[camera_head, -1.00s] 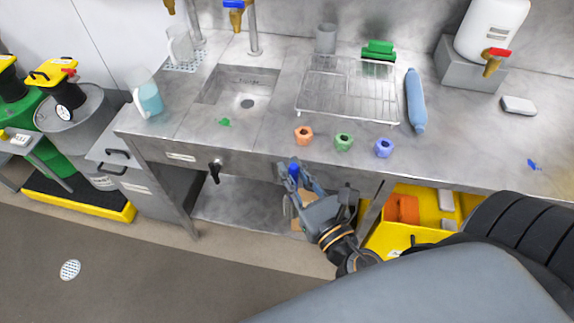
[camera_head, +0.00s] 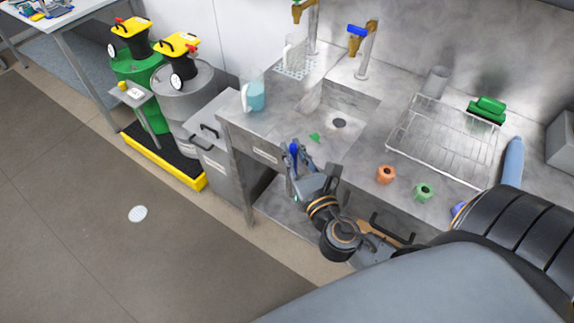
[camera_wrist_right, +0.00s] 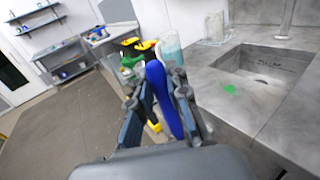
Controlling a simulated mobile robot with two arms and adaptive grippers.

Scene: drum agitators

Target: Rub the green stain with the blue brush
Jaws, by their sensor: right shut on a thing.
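The green stain (camera_head: 314,138) is a small patch on the grey counter, just in front of the sink basin. It also shows in the right wrist view (camera_wrist_right: 229,89), to the right of the gripper. My right gripper (camera_head: 297,165) is shut on the blue brush (camera_wrist_right: 163,98), whose rounded blue end sticks out between the fingers. In the head view the blue brush (camera_head: 293,152) is at the counter's front edge, apart from the stain and to its left. The brush's bristles cannot be made out. My left gripper is not in view.
The sink basin (camera_head: 342,112) is behind the stain. A jug of blue liquid (camera_head: 252,92) stands left of it. Drums (camera_head: 183,98) stand at the left.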

